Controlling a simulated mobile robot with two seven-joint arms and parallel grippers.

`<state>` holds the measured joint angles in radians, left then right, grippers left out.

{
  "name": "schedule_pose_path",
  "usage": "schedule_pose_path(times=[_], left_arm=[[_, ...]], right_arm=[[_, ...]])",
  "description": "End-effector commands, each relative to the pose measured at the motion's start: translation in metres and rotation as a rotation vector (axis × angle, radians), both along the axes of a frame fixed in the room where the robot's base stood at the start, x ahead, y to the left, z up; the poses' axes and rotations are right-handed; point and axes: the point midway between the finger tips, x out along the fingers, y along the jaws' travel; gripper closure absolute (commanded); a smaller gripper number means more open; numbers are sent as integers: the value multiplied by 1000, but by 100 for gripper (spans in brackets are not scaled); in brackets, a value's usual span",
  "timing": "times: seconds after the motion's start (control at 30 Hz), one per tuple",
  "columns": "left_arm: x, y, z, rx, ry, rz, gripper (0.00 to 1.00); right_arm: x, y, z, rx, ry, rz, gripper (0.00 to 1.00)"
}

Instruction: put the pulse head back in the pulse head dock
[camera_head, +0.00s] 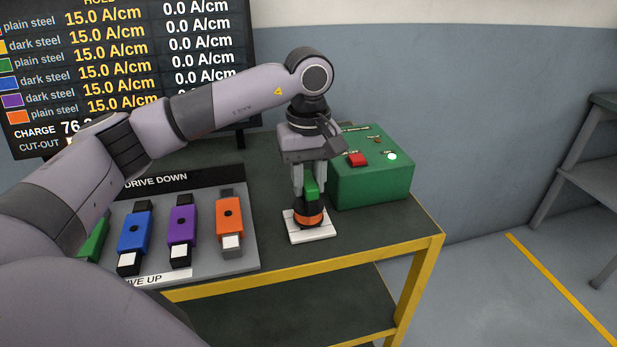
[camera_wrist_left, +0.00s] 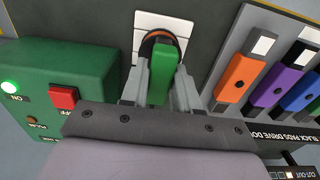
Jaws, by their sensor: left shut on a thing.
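The pulse head (camera_head: 309,215) is a dark round body with an orange band at its base and a green grip on top. It is upright over the white square pulse head dock (camera_head: 324,236) near the front right of the bench. My left gripper (camera_head: 309,190) points down from above and is shut on the green grip. In the left wrist view the green grip (camera_wrist_left: 161,78) lies between the fingers, and the white dock (camera_wrist_left: 170,19) shows around the head. I cannot tell whether the head's base touches the dock. My right gripper is not in view.
A green control box (camera_head: 372,180) with a red button and a lit lamp stands close right of the gripper. A grey rack (camera_head: 250,257) with several coloured bars lies left. A readout board (camera_head: 130,65) stands behind. The bench's yellow edge (camera_head: 350,267) is close in front.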

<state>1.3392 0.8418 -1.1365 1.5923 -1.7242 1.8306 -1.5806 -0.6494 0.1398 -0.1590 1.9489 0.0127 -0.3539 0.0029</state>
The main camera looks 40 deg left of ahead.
Motion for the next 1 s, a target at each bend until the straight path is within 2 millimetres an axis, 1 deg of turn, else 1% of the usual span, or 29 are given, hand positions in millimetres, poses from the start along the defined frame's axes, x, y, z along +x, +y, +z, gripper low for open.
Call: schedule_pose_path(times=[0.3,0.4,0.43,0.47,0.5,0.7,0.73,0.77,1.0], left_arm=[[0,0,-8,-1,-2,0,100],[0,0,-6,-1,-2,0,100],[0,0,-7,-1,-2,0,64],[0,0,-7,-1,-2,0,54],[0,0,-7,-1,-2,0,41],[0,0,-7,-1,-1,0,40],[0,0,-8,0,1,0,37],[0,0,-8,1,2,0,27],[0,0,-8,0,1,0,27]], right_arm=[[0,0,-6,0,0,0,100],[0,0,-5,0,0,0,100],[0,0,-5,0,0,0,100],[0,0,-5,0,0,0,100],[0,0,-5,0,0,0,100],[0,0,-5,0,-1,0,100],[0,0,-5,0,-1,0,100],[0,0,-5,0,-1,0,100],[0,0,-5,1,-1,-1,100]])
